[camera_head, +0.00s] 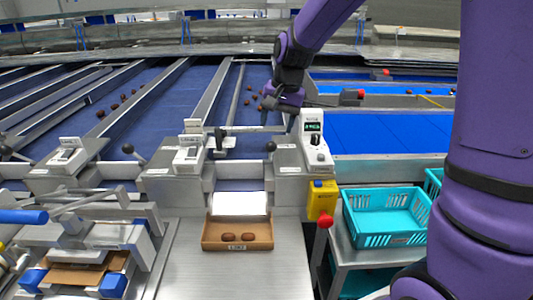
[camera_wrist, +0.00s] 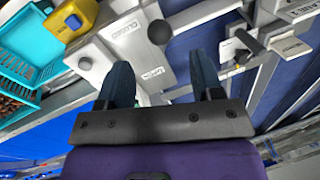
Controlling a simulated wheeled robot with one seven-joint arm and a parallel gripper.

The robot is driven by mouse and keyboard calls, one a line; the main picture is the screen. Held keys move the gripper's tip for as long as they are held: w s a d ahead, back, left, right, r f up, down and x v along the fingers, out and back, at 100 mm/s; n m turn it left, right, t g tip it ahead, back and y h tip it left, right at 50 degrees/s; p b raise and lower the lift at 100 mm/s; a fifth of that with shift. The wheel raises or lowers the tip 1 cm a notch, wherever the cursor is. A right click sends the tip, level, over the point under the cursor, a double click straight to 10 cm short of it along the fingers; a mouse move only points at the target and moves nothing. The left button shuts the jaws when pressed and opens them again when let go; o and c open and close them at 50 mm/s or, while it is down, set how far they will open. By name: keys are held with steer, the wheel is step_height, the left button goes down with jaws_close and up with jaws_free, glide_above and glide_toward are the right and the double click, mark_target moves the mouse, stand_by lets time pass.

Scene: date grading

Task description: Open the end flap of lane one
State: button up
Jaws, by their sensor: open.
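My gripper (camera_head: 270,118) hangs above the end of the lane at centre right, its jaws open and empty. In the wrist view my gripper (camera_wrist: 163,85) shows two dark fingers apart. A black ball knob (camera_wrist: 160,32) appears beyond the fingertips, not between them; it also shows in the head view (camera_head: 271,146). It sits by a grey housing (camera_wrist: 130,40) with labels that seem to mark open and closed positions. The white flap or chute plate (camera_head: 239,203) stands at the lane end, above a brown tray (camera_head: 209,241) with two dates.
A yellow box (camera_head: 321,200) with a red button (camera_head: 325,221) stands right of the lane end. A white control unit (camera_head: 313,140) stands behind it. A teal crate (camera_head: 385,222) lies further right. A second knob (camera_head: 128,148) marks the neighbouring lane.

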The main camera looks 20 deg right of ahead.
mark_target(270, 144)
steer(key=f, duration=0.3)
steer(key=a+f, duration=0.1)
steer(key=f, duration=0.2)
steer(key=w+f, duration=0.1)
steer(key=f, duration=0.2)
steer(key=shift+a+f, duration=0.3)
steer(key=shift+f, duration=0.05)
steer(key=shift+s, duration=0.1)
jaws_close()
steer(key=shift+w+d+r+g+y, duration=0.2)
steer(key=shift+w+r+g, duration=0.15)
steer(key=shift+w+g, duration=0.2)
steer(key=shift+w+d+r+g+y, duration=0.2)
steer(key=shift+w+r+g, duration=0.1)
steer(key=shift+w+g, duration=0.25)
steer(key=w+g, duration=0.2)
steer(key=w+d+r+g+y, duration=0.1)
steer(key=shift+m, duration=0.3)
steer(key=w+d+f+g, duration=0.1)
steer(key=w+d+g, duration=0.1)
steer(key=w, duration=0.4)
steer(key=shift+w+y, duration=0.3)
steer(key=shift+w, duration=0.05)
steer(key=shift+f, duration=0.1)
